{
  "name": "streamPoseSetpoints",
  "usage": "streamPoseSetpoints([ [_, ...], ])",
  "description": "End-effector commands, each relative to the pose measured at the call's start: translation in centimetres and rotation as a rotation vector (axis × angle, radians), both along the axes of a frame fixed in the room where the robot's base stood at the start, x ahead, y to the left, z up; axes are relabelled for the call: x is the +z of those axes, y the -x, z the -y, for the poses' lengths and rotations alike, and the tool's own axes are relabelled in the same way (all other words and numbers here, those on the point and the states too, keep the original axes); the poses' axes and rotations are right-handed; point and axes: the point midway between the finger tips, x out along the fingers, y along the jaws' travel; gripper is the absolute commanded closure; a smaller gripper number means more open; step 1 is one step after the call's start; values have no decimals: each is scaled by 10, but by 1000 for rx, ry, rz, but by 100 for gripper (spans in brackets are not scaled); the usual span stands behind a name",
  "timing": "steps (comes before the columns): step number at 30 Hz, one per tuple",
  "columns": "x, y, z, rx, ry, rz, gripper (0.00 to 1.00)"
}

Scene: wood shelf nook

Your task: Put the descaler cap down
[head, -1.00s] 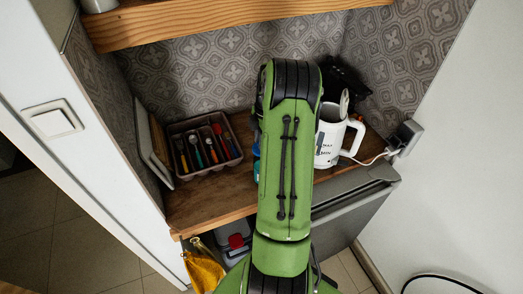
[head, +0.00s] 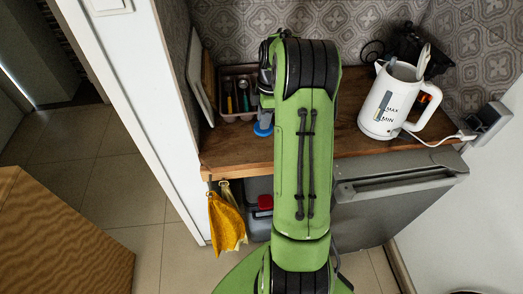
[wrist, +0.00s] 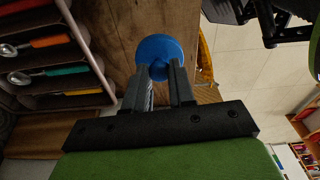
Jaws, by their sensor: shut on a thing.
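The descaler cap (wrist: 160,50) is a round blue disc with a raised grip across it. In the wrist view it sits between the tips of my gripper (wrist: 162,72), which is shut on it. The cap is over the wooden counter (wrist: 115,25), near the counter's edge. I cannot tell whether it touches the wood. In the head view the blue cap (head: 263,129) shows just left of my green arm, in front of the cutlery tray; my arm hides most of my gripper there.
The cutlery tray (head: 237,114) stands at the counter's left. The white kettle (head: 390,103), lid up, stands at the right with its cord to a wall plug (head: 487,122). Bare counter (head: 352,139) lies between my arm and the kettle. Yellow cloths (head: 226,222) hang below the front edge.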

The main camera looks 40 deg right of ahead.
Motion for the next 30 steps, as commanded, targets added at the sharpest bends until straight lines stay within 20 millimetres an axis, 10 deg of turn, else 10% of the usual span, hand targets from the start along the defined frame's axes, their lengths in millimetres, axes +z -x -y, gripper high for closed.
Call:
streamPoseSetpoints([
  [13,-81,1,0,-1,-3,-4,100],
  [24,-88,1,1,-1,0,-2,100],
  [25,-88,1,1,-1,-1,-2,73],
  [30,-87,1,1,0,-1,-2,51],
])
